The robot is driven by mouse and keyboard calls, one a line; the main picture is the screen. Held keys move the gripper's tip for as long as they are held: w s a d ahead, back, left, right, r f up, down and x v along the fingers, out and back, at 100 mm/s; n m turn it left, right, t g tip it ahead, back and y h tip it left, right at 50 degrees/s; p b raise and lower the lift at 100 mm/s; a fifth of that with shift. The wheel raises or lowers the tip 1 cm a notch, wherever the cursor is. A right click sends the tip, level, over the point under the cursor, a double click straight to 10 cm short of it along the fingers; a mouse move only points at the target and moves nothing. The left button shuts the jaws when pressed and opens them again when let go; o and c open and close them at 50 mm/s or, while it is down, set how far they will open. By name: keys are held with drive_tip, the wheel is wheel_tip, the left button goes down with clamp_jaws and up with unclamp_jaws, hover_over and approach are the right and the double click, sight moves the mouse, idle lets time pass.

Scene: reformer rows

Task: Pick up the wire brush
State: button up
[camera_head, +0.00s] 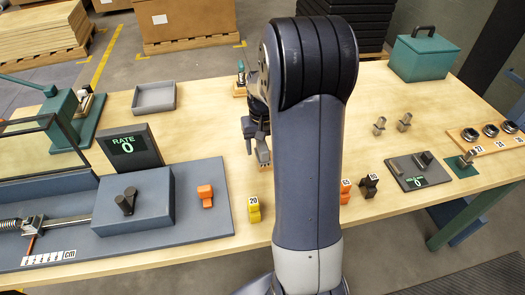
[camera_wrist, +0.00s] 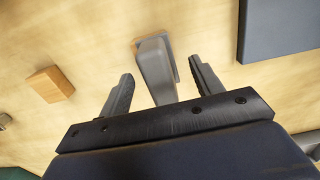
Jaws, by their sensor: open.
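In the wrist view, a grey, rounded piece with a light wooden edge (camera_wrist: 155,66) lies on the table between my fingers; it may be the wire brush, but I cannot tell for sure. My gripper (camera_wrist: 162,74) is open, with one finger on each side of this piece and a gap on both sides. I cannot tell its height above the table. In the head view my gripper (camera_head: 256,142) hangs over the middle of the table, partly hidden by my arm. No wire brush is clearly visible in that view.
A wooden block (camera_wrist: 50,84) lies to the left in the wrist view. In the head view, a grey tray (camera_head: 154,97), a rate display (camera_head: 128,146), an orange block (camera_head: 205,195) and a yellow block (camera_head: 254,210) stand left of my arm. A green toolbox (camera_head: 423,58) stands back right.

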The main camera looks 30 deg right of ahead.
drive_tip(key=shift+f, duration=1.4)
drive_tip(key=shift+c, duration=0.3)
drive_tip(key=c, duration=1)
